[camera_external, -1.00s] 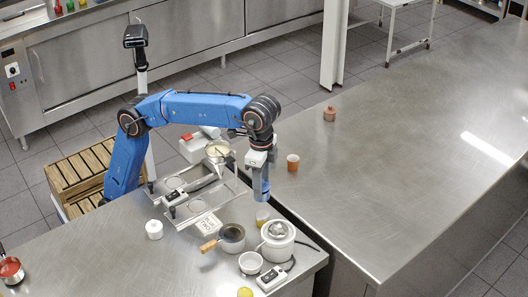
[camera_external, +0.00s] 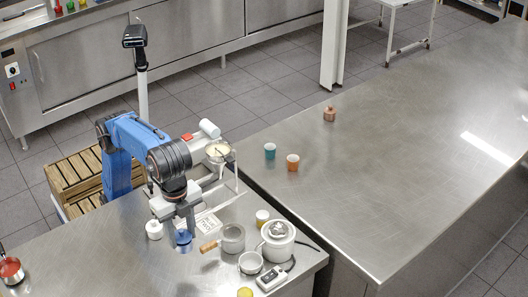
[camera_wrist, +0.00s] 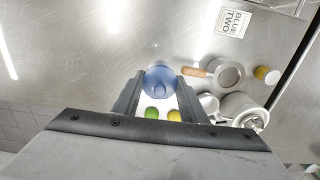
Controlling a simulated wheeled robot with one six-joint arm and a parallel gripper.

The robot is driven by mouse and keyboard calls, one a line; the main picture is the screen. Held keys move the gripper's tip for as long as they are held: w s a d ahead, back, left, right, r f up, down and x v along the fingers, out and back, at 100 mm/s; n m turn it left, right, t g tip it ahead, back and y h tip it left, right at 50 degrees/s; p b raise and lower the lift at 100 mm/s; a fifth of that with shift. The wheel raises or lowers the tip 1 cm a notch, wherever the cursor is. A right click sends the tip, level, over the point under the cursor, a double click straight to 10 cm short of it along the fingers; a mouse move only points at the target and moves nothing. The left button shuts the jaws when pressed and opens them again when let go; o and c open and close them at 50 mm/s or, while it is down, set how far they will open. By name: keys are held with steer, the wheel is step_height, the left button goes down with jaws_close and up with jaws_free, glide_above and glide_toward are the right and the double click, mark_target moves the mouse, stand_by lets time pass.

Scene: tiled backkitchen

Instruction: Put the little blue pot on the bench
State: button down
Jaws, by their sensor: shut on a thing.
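The little blue pot (camera_external: 183,238) is at the end of my gripper (camera_external: 181,226), above or on the near steel counter (camera_external: 100,262). In the wrist view the blue pot (camera_wrist: 159,78) sits between the two dark fingers of my gripper (camera_wrist: 158,92), which are shut on it. The external view does not clearly show whether its underside touches the counter. The bench (camera_external: 400,150) is the long steel top at the right, beyond a narrow gap. A teal cup (camera_external: 270,151), an orange cup (camera_external: 292,162) and a copper-coloured pot (camera_external: 330,114) stand on it.
A white lidded jar (camera_external: 154,229) stands close left of the blue pot. A saucepan (camera_external: 232,238), a yellow cup (camera_external: 262,217), a white cooker (camera_external: 278,240) and a bowl (camera_external: 251,263) crowd the right. A printed sign (camera_wrist: 234,20) lies nearby. Much of the bench is clear.

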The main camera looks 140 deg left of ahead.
steer(key=shift+d+f, duration=0.2)
steer(key=shift+f, duration=4.8)
steer(key=shift+f, duration=0.1)
steer(key=c, duration=1.1)
jaws_free()
step_height(320, 180, up, 11)
steer(key=shift+f, duration=0.2)
steer(key=shift+r, duration=0.8)
